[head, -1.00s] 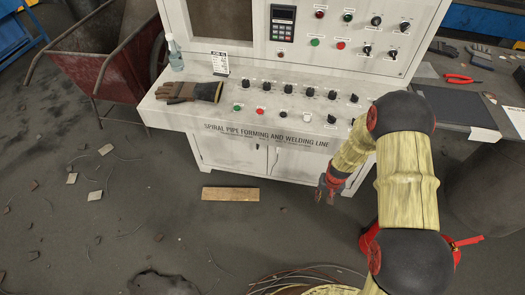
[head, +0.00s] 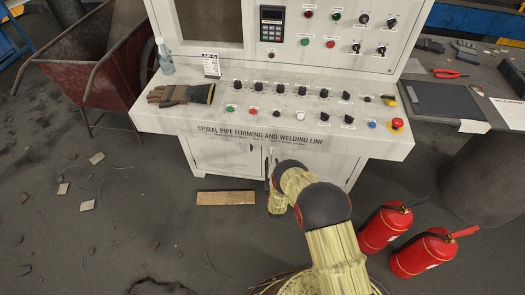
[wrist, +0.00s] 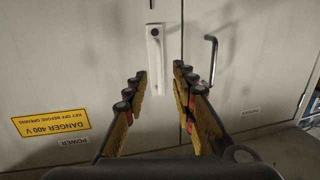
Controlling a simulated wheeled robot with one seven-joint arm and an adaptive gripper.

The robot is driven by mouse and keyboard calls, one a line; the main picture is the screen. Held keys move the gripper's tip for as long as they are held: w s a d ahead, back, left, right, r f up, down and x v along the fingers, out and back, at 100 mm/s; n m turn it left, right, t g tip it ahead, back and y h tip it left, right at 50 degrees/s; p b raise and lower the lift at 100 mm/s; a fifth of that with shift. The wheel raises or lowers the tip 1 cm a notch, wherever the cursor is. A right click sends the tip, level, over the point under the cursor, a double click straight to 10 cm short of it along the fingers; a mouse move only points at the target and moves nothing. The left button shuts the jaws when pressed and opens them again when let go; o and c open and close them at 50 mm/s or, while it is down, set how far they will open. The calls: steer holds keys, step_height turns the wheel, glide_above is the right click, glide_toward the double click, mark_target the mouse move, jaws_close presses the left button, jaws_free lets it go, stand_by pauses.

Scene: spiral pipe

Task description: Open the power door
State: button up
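The power door (wrist: 75,60) fills the left of the wrist view, with a yellow danger label (wrist: 52,123) and a POWER tag, both upside down. It carries a white latch plate (wrist: 155,45) with a dark round spot, near the seam. My gripper (wrist: 160,72) is open and empty, its fingertips around the line of the plate; I cannot tell whether they touch it. In the head view the cabinet front shows a right-hand door (head: 335,168), partly behind my arm. My gripper is mostly hidden there by my arm. Both doors look shut.
The other door (wrist: 250,60) has a dark bar handle (wrist: 210,62). The console (head: 270,105) overhangs the doors, with a red emergency button (head: 397,124). Two fire extinguishers (head: 385,226) stand right of my arm. A wooden board (head: 226,198) lies on the floor at left.

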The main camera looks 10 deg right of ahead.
mark_target(271, 150)
steer(key=shift+t, duration=0.4)
steer(key=shift+w+d+r+b, duration=0.25)
steer(key=shift+w+b, duration=0.25)
steer(key=shift+w, duration=0.8)
steer(key=shift+w+d+r+b, duration=0.1)
steer(key=shift+w+r+b, duration=0.35)
steer(key=shift+w, duration=0.85)
steer(key=shift+w+d+r+b, duration=0.2)
steer(key=shift+w+b, duration=0.35)
steer(key=shift+w, duration=0.75)
steer(key=shift+c, duration=0.6)
jaws_close()
